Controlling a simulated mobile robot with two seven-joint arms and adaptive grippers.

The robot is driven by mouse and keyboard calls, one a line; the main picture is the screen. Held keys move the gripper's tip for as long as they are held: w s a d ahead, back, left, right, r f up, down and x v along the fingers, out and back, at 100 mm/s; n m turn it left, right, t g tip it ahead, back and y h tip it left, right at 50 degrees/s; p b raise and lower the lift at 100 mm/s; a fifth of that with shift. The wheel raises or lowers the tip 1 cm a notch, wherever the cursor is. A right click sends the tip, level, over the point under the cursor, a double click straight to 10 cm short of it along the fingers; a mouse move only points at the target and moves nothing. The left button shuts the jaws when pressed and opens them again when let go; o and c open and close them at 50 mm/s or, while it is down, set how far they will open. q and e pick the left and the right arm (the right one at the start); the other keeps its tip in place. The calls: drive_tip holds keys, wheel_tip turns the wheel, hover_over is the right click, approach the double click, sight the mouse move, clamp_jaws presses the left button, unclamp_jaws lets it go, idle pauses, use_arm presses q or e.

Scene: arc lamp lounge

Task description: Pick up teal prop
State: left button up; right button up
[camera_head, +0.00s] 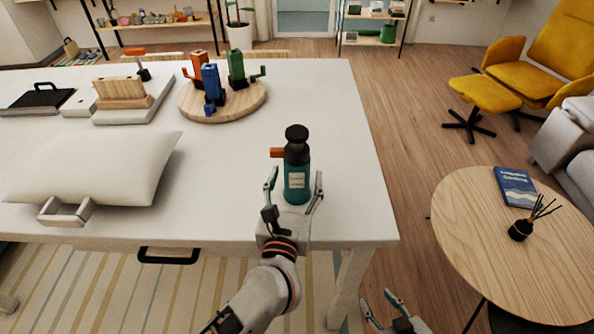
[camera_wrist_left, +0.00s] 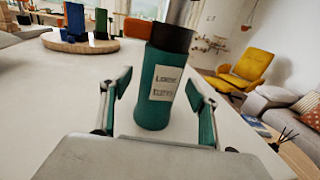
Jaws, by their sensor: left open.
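The teal prop (camera_head: 297,181) is a teal bottle with a dark top, an orange nozzle and a pale label. It stands upright on the white table near its right front edge. My left gripper (camera_head: 294,190) is open, with one finger on each side of the bottle's lower part. Gaps show between fingers and bottle in the left wrist view (camera_wrist_left: 160,105). My right gripper (camera_head: 388,306) is low at the bottom edge, below table height, its fingers apart and empty.
A white cushion (camera_head: 95,168) lies left of the bottle. A round wooden board (camera_head: 240,112) with orange, blue and green items stands behind. A round side table (camera_head: 470,220) with a blue book (camera_head: 516,187) and a reed diffuser (camera_head: 520,230) is at right. The tabletop around the bottle is clear.

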sight(296, 147)
use_arm(q)
drive_tip(key=shift+w, duration=0.15)
use_arm(e)
drive_tip(key=shift+d, duration=0.1)
use_arm(q)
drive_tip(key=c, duration=1.7)
drive_tip(key=shift+r, duration=0.1)
use_arm(e)
drive_tip(key=shift+a, duration=0.2)
use_arm(q)
drive_tip(key=shift+r, duration=0.1)
use_arm(e)
drive_tip(key=shift+r, duration=0.1)
use_arm(q)
drive_tip(key=shift+r, duration=0.35)
wheel_tip(296, 147, up, 8)
drive_tip(key=shift+r+p, duration=0.1)
drive_tip(key=shift+p, duration=0.5)
drive_tip(key=shift+r, duration=0.45)
use_arm(e)
drive_tip(key=shift+s+d+f, duration=0.2)
drive_tip(key=shift+s+d, duration=0.15)
drive_tip(key=shift+d, duration=0.2)
